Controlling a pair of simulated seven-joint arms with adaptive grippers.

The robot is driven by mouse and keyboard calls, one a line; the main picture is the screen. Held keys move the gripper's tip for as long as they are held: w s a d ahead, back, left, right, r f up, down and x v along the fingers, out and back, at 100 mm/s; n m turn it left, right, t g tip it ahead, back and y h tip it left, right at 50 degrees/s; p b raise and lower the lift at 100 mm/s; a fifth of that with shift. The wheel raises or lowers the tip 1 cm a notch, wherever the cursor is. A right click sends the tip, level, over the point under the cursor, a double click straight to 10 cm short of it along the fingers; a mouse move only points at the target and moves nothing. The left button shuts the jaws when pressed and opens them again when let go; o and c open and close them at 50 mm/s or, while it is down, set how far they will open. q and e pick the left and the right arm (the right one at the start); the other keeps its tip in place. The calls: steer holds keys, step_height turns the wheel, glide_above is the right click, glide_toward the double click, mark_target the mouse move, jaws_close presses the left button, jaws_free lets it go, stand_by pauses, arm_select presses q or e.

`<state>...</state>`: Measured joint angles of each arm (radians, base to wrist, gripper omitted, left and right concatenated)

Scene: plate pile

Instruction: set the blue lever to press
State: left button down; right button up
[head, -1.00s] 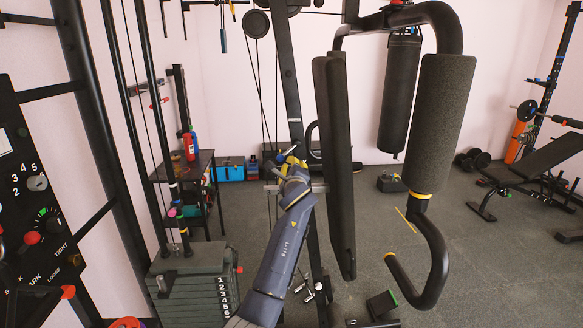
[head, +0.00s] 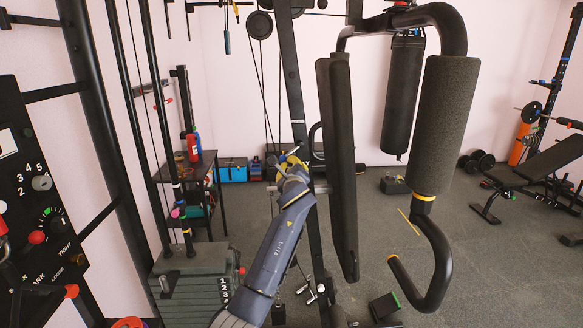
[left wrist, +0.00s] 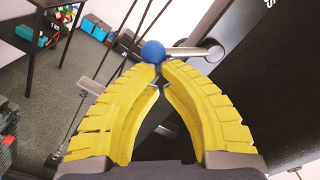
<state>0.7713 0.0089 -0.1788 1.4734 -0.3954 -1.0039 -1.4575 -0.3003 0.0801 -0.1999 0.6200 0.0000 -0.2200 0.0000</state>
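The blue lever shows in the left wrist view as a round blue knob (left wrist: 153,51) on the end of a silver rod (left wrist: 188,51). The rod runs right to a round pivot on a dark machine panel. My left gripper (left wrist: 161,76) has yellow fingers with their tips together, just short of the knob; whether they touch it I cannot tell. No object shows between the fingers. In the head view my left gripper (head: 290,163) is at the machine's upright, and the knob is too small to make out. My right gripper is not in view.
A padded backrest (head: 337,165) and a padded arm with a black curved handle (head: 440,255) stand just right of my left arm. A weight stack (head: 190,290) is at lower left. A control board (head: 35,200) with knobs is at far left. A small table (head: 200,165) stands behind.

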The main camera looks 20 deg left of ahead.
arm_select(q)
steer(key=shift+s+a+r+m, duration=0.15)
steer(key=shift+a+r+m, duration=0.3)
steer(key=shift+m, duration=0.5)
steer(key=shift+s+a+r+m, duration=0.15)
steer(key=shift+a+r+m, duration=0.3)
steer(key=shift+m, duration=0.5)
steer(key=shift+s+a+r+m, duration=0.15)
steer(key=shift+r+m, duration=0.2)
steer(key=shift+m, duration=0.3)
steer(key=shift+a+r+m, duration=0.15)
steer(key=shift+r+m, duration=0.2)
steer(key=shift+m, duration=0.3)
steer(key=r+m, duration=0.1)
steer(key=m, duration=0.1)
steer(key=r+m, duration=0.1)
steer(key=shift+s+a+r+m, duration=0.1)
steer(key=shift+a+r+m, duration=0.1)
steer(key=shift+r+m, duration=0.2)
steer(key=shift+r, duration=0.1)
glide_toward(282, 157)
steer(key=shift+s+a, duration=0.1)
steer(key=shift+s, duration=1.1)
